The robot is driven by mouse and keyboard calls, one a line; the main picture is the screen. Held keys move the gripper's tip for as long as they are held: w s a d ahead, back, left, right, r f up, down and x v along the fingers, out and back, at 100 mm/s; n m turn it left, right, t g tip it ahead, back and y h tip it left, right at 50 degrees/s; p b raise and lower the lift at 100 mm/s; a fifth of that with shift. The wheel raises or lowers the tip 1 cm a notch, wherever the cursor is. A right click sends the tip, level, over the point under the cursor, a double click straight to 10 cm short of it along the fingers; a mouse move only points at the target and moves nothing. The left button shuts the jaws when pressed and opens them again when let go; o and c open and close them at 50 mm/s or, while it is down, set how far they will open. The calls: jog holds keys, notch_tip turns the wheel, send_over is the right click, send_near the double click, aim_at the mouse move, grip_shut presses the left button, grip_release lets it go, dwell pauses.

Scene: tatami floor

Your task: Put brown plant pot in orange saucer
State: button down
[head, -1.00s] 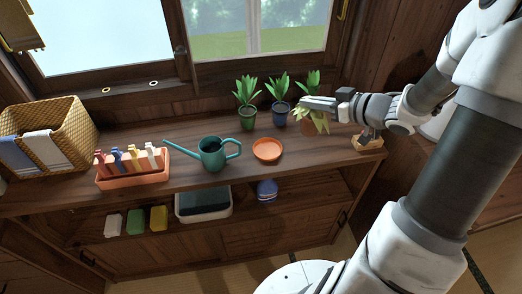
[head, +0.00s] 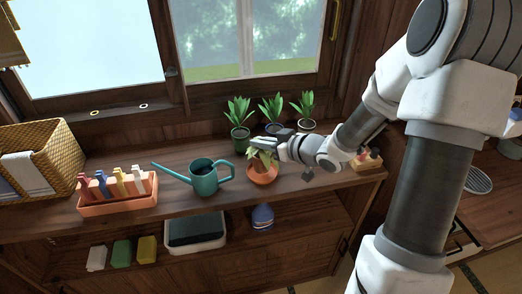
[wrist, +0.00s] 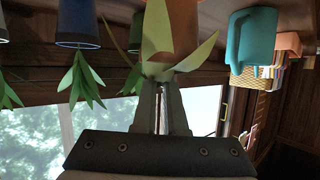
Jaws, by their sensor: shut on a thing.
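The brown plant pot (head: 262,167), with a yellow-green drooping plant, is at the orange saucer's place on the shelf top. It looks upright. The orange saucer (head: 262,181) shows only as a rim below the pot; I cannot tell whether the pot rests in it or hangs just above. My gripper (head: 268,145) reaches in from the right, shut on the pot near its top. In the wrist view, which is turned over, the fingers (wrist: 161,108) close at the leaves, and part of the brown pot (wrist: 185,25) shows behind them. The leaves hide the contact.
The teal watering can (head: 204,178) stands close left of the pot. Green (head: 240,138) and blue (head: 273,128) potted plants and a third plant (head: 306,108) stand behind. A tool planter (head: 118,195) and a basket (head: 38,160) are further left.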

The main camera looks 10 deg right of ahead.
jog(key=shift+f, duration=0.85)
jog(key=shift+f, duration=0.1)
jog(key=c, duration=1)
grip_release()
jog(key=shift+p+v, duration=1.75)
jog(key=shift+v, duration=4.35)
